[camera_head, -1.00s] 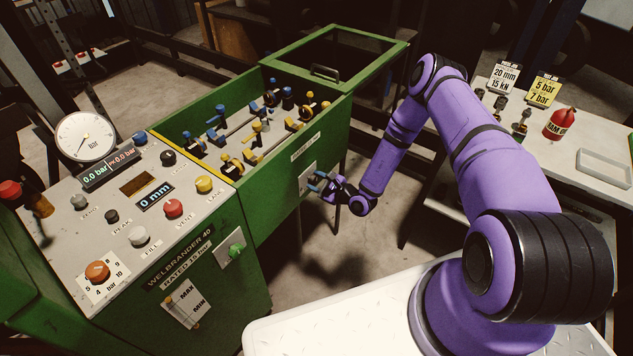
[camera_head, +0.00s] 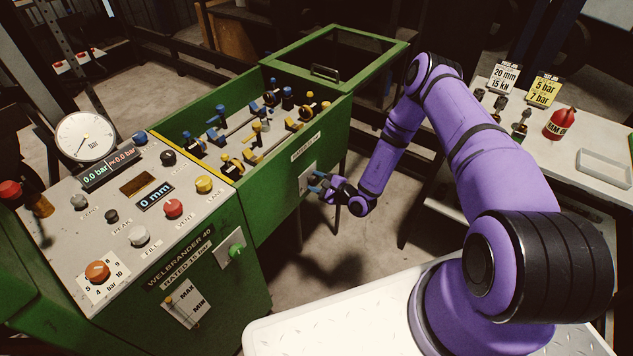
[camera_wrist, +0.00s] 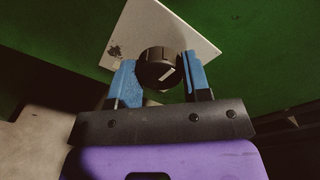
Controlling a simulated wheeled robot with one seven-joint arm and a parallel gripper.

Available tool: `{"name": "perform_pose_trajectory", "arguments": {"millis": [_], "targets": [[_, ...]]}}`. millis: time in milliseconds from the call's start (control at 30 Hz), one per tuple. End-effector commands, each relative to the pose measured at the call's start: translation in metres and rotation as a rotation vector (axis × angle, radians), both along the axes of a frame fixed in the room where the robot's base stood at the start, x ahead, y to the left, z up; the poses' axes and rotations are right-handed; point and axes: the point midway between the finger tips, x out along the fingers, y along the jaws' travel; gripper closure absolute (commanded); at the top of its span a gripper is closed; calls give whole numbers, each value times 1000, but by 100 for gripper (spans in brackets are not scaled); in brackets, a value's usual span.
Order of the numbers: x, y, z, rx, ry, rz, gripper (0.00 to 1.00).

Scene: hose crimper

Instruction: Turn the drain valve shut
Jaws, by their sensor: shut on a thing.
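The drain valve is a round black knob (camera_wrist: 158,68) with a pale pointer line, on a light plate (camera_wrist: 187,30) on the green machine's side. In the wrist view the pointer line runs diagonally, up to the right. My gripper (camera_wrist: 158,82) has its blue fingers on both sides of the knob, shut on it. In the head view my gripper (camera_head: 322,183) is at the plate (camera_head: 308,178) on the trough's side, and the knob is hidden behind the fingers.
The control panel with a gauge (camera_head: 86,137) and coloured buttons stands at left. A green knob (camera_head: 237,248) sits on the cabinet front. A side table (camera_head: 585,195) with a red bottle (camera_head: 562,123) is at right. Open floor lies below my gripper.

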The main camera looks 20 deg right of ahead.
Motion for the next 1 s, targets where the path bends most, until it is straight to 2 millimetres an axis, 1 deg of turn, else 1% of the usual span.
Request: {"name": "perform_pose_trajectory", "arguments": {"millis": [33, 67, 100, 133, 167, 433, 567, 667, 1000], "targets": [[-2, 0, -2, -2, 4, 1, 80], [-2, 0, -2, -2, 4, 1, 51], [-2, 0, -2, -2, 4, 1, 42], [-2, 0, -2, -2, 4, 1, 35], [-1, 0, -1, -1, 3, 1, 31], [-1, 0, 0, 0, 2, 0, 31], [-7, -6, 0, 0, 2, 0, 31], [-19, -14, 1, 0, 3, -1, 31], [-69, -50, 6, 0, 5, -2, 31]]}}
